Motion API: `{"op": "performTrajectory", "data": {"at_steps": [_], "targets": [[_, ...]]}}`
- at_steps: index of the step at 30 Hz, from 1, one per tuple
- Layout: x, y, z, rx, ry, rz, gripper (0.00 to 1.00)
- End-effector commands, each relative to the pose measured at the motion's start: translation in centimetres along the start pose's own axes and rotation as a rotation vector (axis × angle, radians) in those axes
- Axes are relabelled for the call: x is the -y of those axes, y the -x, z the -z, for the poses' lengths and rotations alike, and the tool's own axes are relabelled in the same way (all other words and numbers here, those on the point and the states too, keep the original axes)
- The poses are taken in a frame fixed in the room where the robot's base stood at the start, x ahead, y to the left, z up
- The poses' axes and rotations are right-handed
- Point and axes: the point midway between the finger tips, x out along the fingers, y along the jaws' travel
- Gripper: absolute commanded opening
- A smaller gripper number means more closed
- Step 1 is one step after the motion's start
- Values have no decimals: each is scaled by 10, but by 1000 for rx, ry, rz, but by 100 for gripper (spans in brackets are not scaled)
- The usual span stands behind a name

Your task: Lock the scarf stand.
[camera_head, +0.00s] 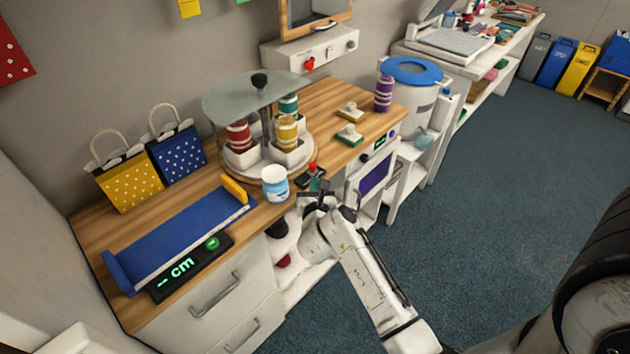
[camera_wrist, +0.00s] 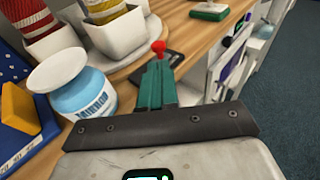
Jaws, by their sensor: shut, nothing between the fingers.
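The scarf stand (camera_head: 268,172) is a round white turntable with several white cups holding rolled scarves, under a glass top with a black knob. It stands on the wooden counter. A small red-knobbed lever (camera_head: 312,168) on a dark base sits at its front right edge; the red knob (camera_wrist: 158,46) also shows in the wrist view. My gripper (camera_head: 319,187) is shut and empty at the counter's front edge, close to the lever. In the wrist view its teal fingers (camera_wrist: 156,78) point toward the red knob and partly hide its base. I cannot tell whether they touch.
A white and blue jar (camera_head: 274,184) stands left of my gripper, near the counter edge. A blue measuring tray (camera_head: 180,235) lies further left, with two gift bags behind. Stamp-like blocks (camera_head: 349,135) and a purple roll (camera_head: 383,94) are to the right. The floor is clear.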

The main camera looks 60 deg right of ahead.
Motion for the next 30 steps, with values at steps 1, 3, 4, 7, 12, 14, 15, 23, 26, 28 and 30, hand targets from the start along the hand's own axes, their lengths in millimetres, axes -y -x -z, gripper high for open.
{"op": "performTrajectory", "data": {"at_steps": [1, 3, 4, 7, 12, 14, 15, 23, 26, 28, 30], "targets": [[0, 9, 3, -1, 2, -3, 0], [0, 21, 3, -1, 2, -3, 0], [0, 26, 2, 0, 1, -2, 0], [0, 44, 3, -1, 0, -3, 0], [0, 67, 2, -1, 1, -2, 0], [0, 72, 2, -1, 1, -1, 0], [0, 75, 2, -1, 1, 0, 0], [0, 78, 0, -1, -1, 0, 0], [0, 78, 1, -1, 0, 0, 0], [0, 78, 1, -1, 0, 0, 0], [0, 78, 1, -1, 0, 0, 0]]}}
